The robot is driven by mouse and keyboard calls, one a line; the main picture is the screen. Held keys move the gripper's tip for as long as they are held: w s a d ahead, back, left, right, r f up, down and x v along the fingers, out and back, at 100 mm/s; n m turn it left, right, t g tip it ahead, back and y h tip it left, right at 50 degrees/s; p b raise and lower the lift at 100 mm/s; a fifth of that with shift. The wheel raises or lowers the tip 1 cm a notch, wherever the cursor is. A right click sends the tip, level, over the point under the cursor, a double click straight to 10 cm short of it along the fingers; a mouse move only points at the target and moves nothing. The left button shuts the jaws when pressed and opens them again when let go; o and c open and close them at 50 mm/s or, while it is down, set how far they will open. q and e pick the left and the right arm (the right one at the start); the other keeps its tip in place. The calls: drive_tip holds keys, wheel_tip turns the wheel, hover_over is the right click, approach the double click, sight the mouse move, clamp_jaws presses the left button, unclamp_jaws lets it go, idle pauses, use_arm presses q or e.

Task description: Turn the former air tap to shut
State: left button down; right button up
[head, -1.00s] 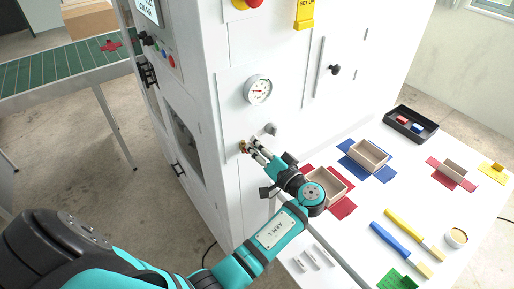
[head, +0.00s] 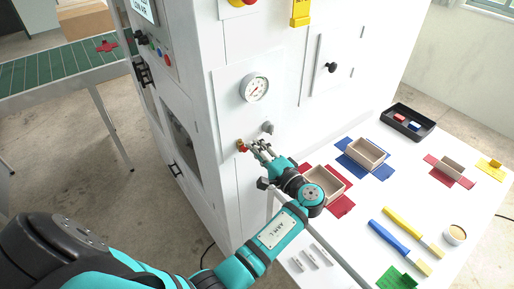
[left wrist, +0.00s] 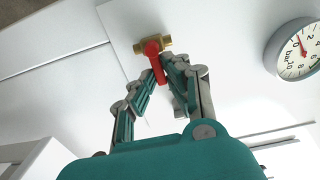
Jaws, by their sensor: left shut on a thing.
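The air tap (head: 241,146) sits on the white front panel of the former, below the round gauge (head: 255,88). In the left wrist view it has a brass body (left wrist: 166,41) and a red lever (left wrist: 153,54). The lever stands roughly across the line of the brass body. My left gripper (head: 258,146) is at the tap; in the left wrist view its fingers (left wrist: 166,69) are shut on the red lever, hiding its lower end. The gauge is marked in bar (left wrist: 297,50). My right gripper is not in view.
A grey knob (head: 267,127) sticks out just right of the tap. The white table (head: 345,235) at right bears cardboard boxes, coloured card blanks, a black tray (head: 409,122) and blue and yellow tools. A green conveyor (head: 60,72) stands at left.

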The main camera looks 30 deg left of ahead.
use_arm(q)
drive_tip(key=shift+a, duration=0.1)
idle(0.3)
drive_tip(key=c, duration=1.4)
unclamp_jaws()
drive_tip(key=shift+f, duration=0.1)
wheel_tip(320, 180, up, 10)
drive_tip(key=shift+r, duration=0.1)
drive_tip(key=shift+a, duration=0.1)
